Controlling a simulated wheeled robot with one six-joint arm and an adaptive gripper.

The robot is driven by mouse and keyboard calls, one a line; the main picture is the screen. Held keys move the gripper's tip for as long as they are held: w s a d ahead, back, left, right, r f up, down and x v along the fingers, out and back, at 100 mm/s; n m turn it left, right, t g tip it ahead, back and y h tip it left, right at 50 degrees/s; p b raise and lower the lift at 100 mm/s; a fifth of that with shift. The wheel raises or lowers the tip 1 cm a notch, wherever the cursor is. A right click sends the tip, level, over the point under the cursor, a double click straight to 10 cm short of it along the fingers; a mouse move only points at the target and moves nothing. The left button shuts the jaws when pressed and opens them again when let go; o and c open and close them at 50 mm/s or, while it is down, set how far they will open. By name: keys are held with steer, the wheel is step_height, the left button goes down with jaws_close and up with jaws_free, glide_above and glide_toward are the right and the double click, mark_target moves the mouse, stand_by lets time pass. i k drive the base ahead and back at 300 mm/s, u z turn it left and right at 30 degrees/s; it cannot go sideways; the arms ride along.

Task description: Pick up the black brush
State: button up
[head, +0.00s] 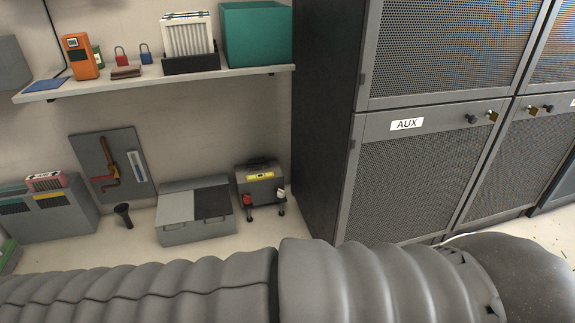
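I cannot make out a black brush for certain in the head view. A small dark brown block (125,72) lies on the wall shelf (150,82), in front of a red padlock and a blue padlock; it is too small to tell whether it is a brush. A black flared object (123,213), like a funnel, stands on the floor below the shelf. My gripper is out of view. Only my grey ribbed arm covering shows, across the bottom of the picture, hiding the floor behind it.
The shelf also holds an orange meter (82,57), a file rack (188,45) and a green box (256,33). Below stand a grey two-lid box (195,212) and a grey device (260,187). The AUX cabinet (430,165) fills the right side.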

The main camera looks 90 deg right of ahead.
mark_target(255, 164)
steer(key=z, duration=2.9)
